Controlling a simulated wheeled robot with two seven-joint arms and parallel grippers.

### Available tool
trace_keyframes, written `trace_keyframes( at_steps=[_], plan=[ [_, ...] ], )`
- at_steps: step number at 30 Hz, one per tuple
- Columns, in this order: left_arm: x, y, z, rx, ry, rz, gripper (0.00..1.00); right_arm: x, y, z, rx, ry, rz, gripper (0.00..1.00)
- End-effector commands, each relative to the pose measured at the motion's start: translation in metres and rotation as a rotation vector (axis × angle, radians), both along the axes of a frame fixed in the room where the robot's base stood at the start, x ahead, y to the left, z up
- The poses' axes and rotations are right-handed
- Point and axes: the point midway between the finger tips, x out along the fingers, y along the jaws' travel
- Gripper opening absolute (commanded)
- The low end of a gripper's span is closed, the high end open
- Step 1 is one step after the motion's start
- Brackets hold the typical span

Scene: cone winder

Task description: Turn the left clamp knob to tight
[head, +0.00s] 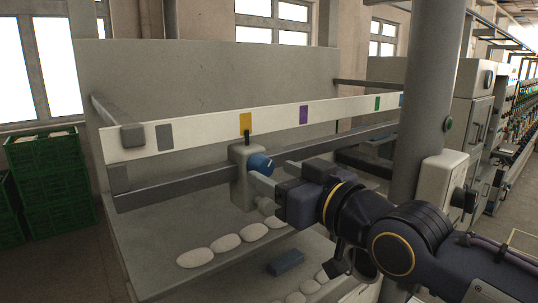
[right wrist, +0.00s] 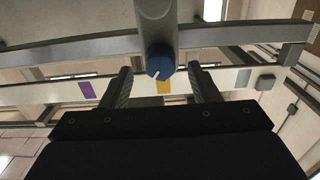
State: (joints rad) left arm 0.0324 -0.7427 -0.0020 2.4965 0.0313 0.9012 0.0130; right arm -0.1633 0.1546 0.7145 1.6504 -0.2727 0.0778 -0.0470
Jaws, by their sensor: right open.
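A blue clamp knob (head: 262,163) sits on the right face of a grey clamp block (head: 241,182) on the lower grey rail. My right gripper (head: 268,178) is open and close beside the knob. In its wrist view the two fingers (right wrist: 159,78) stand on either side of the knob with gaps, apart from it. The knob's markings are hidden or too small to read. My left gripper is out of view.
A white strip (head: 210,131) with yellow (head: 245,123), purple (head: 304,114) and green patches runs above the rail (head: 180,187). Several pale oval pieces (head: 224,243) and a blue-grey block (head: 286,262) lie on the surface below. A grey column (head: 424,90) stands right of the clamp.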

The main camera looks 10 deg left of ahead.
Motion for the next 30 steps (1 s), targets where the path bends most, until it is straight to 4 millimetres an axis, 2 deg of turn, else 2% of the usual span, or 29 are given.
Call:
trace_keyframes(
  at_steps=[1, 9, 21, 23, 30],
  plan=[
    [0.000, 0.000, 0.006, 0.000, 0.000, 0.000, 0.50, 0.001, 0.006, 0.002, -0.003, 0.000, 0.006, 0.55],
    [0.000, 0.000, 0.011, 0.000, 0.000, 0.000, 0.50, 0.014, 0.019, 0.000, -0.001, 0.001, 0.002, 0.55],
    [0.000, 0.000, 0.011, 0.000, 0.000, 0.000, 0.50, 0.017, 0.022, -0.001, -0.001, 0.000, -0.001, 0.55],
    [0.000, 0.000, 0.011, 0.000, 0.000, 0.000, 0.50, 0.017, 0.021, -0.001, -0.001, 0.000, 0.000, 0.50],
    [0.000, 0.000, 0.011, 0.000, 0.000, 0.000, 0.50, 0.017, 0.021, -0.001, -0.001, 0.000, 0.000, 0.19]
  ],
)
